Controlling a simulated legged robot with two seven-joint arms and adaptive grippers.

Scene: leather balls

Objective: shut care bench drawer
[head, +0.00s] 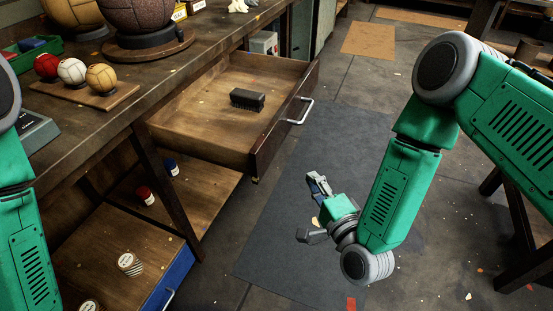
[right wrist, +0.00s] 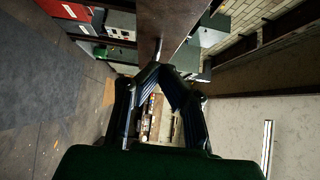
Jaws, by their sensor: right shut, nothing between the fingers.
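The care bench drawer (head: 190,118) stands pulled out from under the bench top in the head view, with a dark brush (head: 247,99) lying inside. Its dark front panel (head: 283,125) carries a pale metal bar handle (head: 300,111). My right gripper (head: 314,178) is shut and empty, in front of the drawer and apart from the handle in the head view. In the right wrist view the fingers (right wrist: 154,70) meet at their tips, and a brown panel (right wrist: 170,22) is beyond them. My left arm shows at the left edge; its gripper is out of view.
The bench top (head: 165,80) holds balls on wooden stands, with three small balls on a board (head: 95,95). Below, a shelf (head: 200,195) holds small jars, and a blue-fronted lower drawer (head: 168,278) is at the bottom.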

